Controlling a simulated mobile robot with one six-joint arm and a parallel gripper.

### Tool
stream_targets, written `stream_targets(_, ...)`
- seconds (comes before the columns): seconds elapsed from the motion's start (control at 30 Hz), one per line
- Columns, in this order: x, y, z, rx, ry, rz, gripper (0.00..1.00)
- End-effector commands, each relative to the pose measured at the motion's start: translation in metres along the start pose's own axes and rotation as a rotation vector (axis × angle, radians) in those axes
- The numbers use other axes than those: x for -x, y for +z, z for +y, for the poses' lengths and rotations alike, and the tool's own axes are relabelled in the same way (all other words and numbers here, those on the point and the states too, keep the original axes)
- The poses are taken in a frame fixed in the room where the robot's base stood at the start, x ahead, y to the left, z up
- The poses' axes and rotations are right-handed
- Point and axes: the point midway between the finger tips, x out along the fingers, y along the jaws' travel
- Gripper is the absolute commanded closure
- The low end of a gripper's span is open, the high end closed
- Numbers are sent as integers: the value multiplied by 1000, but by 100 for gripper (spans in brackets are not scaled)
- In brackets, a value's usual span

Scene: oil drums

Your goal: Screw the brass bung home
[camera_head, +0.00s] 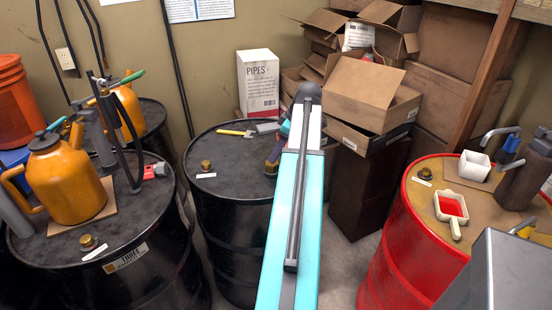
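Three brass bungs show. One brass bung (206,165) is on the left side of the middle black drum's top (228,180). Another brass bung (88,242) is at the front of the left black drum's top, and a third brass bung (425,173) is at the back left of the red drum's top. I cannot tell how far any is threaded in. My teal and white arm reaches over the right of the middle drum. A small dark and blue part beside it, low over that drum, looks like my gripper (274,160); its fingers and anything in them are unclear.
A yellow-handled hammer (236,133) lies at the back of the middle drum. An orange can (66,178) and pump hoses crowd the left drum. A white tub (474,166) and a tray with red contents (451,207) stand on the red drum. Cardboard boxes (372,93) are stacked behind.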

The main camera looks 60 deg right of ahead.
Motion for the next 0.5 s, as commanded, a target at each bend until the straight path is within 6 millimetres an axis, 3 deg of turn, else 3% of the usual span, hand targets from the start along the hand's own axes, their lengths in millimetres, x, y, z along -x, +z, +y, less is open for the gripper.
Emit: stream_targets(0.5, 57, -2, 1, 2, 11, 9, 41)
